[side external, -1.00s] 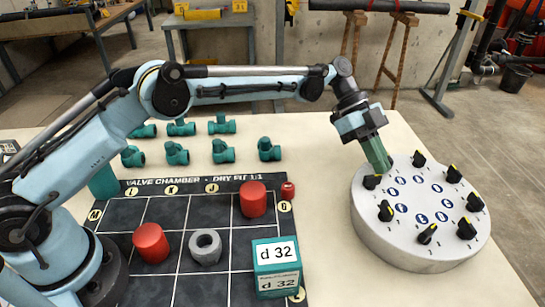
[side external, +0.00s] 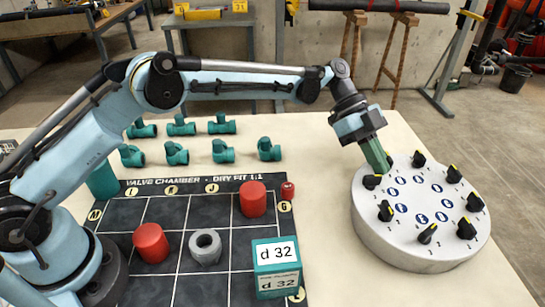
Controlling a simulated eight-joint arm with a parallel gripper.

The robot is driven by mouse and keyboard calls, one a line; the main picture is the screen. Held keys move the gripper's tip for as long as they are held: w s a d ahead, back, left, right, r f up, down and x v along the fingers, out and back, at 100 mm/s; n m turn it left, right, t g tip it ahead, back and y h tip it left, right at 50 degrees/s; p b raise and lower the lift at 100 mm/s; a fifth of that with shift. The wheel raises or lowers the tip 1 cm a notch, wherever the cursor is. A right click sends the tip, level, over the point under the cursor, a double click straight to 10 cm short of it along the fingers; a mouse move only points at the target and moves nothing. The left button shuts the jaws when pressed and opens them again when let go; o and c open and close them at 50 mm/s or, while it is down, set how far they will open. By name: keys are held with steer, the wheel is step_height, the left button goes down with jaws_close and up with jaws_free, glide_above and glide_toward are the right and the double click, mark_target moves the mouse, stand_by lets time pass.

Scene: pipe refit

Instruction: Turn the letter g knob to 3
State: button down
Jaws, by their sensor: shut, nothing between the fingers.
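A round grey dial plate (side external: 407,246) stands on the right of the table. It carries a ring of several black knobs with yellow pointer marks and an inner ring of blue letter discs (side external: 421,218). The letters are too small to read surely, so I cannot tell which knob is g. My gripper (side external: 385,170), with green fingers, is shut and empty, slanting down to the plate's upper left edge. Its tips are right beside the left-rear knob (side external: 372,181); whether they touch it I cannot tell. Another knob (side external: 386,211) sits nearer the camera, and one (side external: 419,159) at the back.
A dark gridded mat (side external: 113,212) lies left of the plate with red cylinders (side external: 151,243), a grey nut (side external: 205,247) and a teal box marked d 32 (side external: 276,267). Several teal pipe fittings (side external: 222,124) stand behind it. Bare table (side external: 325,215) separates mat and plate.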

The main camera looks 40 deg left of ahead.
steer(key=shift+s, duration=0.6)
steer(key=w+v, duration=0.1)
steer(key=v, duration=0.9)
steer(key=shift+s+r+n+t+y, duration=0.5)
steer(key=shift+s+r+t+y, duration=0.7)
steer(key=shift+s, duration=1.45)
steer(key=t+y, duration=0.1)
steer(key=t, duration=0.3)
glide_toward(363, 182)
steer(key=f, duration=0.1)
steer(key=s+d+f, duration=0.1)
steer(key=f, duration=0.1)
steer(key=d+f, duration=0.1)
steer(key=f, duration=0.1)
steer(key=shift+s+f, duration=0.2)
steer(key=shift+s, duration=0.2)
steer(key=w, duration=0.1)
steer(key=w+d, duration=0.1)
steer(key=shift+w+f, duration=0.15)
steer(key=shift+w, duration=0.25)
steer(key=shift+w+d, duration=0.15)
steer(key=shift+w, duration=0.4)
